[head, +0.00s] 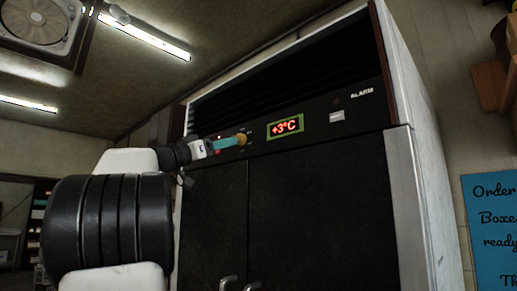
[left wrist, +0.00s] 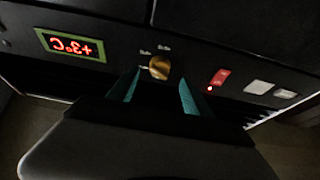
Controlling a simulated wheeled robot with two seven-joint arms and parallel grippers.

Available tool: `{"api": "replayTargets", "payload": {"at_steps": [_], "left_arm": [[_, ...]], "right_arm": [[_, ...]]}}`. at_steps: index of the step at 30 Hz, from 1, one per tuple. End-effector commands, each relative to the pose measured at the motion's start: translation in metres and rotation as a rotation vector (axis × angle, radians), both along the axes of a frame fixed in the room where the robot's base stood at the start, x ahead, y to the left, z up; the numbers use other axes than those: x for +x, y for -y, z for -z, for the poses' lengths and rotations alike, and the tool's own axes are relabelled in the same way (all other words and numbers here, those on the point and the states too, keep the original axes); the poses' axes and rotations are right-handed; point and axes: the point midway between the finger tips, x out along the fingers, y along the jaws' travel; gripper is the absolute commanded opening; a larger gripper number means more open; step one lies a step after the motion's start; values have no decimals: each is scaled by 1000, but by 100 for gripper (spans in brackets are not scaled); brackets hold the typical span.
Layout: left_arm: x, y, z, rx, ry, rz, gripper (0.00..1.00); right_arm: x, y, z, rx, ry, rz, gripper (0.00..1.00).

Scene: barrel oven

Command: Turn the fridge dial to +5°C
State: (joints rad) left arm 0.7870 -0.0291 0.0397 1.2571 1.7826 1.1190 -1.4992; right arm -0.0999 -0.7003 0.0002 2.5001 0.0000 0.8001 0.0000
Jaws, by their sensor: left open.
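The fridge (head: 300,210) is a tall dark cabinet with a control panel across its upper front. Its display (head: 285,128) reads +3°C in red and shows upside down in the left wrist view (left wrist: 71,46). The brass dial (head: 242,138) sits on the panel left of the display. In the left wrist view the dial (left wrist: 159,67) lies just beyond and between the tips of my left gripper (left wrist: 159,90). The teal fingers of my left gripper (head: 228,143) are spread apart at the dial; contact cannot be told. My right gripper is not in view.
A lit red switch (left wrist: 220,77) and pale panel pieces (left wrist: 258,87) sit beside the dial. Door handles (head: 228,282) are low on the fridge front. A blue sign (head: 490,225) hangs on the right wall.

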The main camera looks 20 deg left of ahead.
Motion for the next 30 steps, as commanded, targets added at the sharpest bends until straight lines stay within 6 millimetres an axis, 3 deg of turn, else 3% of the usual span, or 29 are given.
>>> {"api": "replayTargets", "payload": {"at_steps": [9, 21, 30], "left_arm": [[42, 19, -18, -1, -2, 4, 59], [51, 22, -22, -2, -3, 2, 59], [51, 22, -22, -2, -3, 1, 2]], "right_arm": [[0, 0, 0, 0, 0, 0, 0], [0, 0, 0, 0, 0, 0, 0], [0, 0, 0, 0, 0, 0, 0]]}}
